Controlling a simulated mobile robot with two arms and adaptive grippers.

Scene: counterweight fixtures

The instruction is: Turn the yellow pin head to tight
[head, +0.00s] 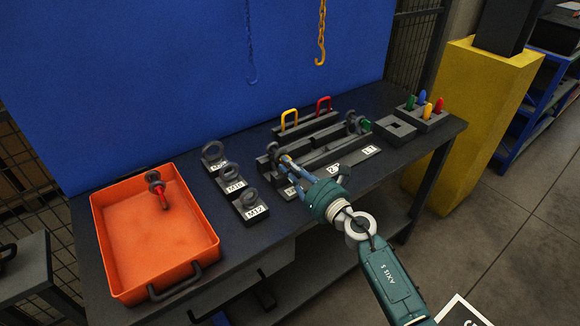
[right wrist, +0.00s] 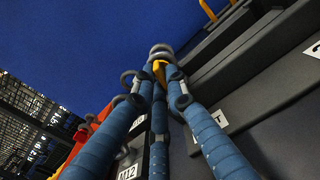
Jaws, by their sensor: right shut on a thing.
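My right gripper (head: 288,164) reaches over the bench to the near left end of a dark grey fixture (head: 322,152). In the right wrist view its blue fingers (right wrist: 161,78) close around the yellow pin head (right wrist: 159,68), and a grey metal ring shows just beyond. In the head view only a small bit of the yellow pin head (head: 284,158) shows between the fingertips. How far the pin is turned cannot be told. A green pin head (head: 366,125) sits at the fixture's other end. My left gripper is not in view.
An orange tray (head: 205,215) holds a shackle with a red pin (head: 160,192). Ring pieces stand on labelled blocks (head: 252,211) left of the gripper. Yellow (head: 289,113) and red (head: 324,101) handles rise behind it. A holder (head: 434,123) with several coloured pins stands at right.

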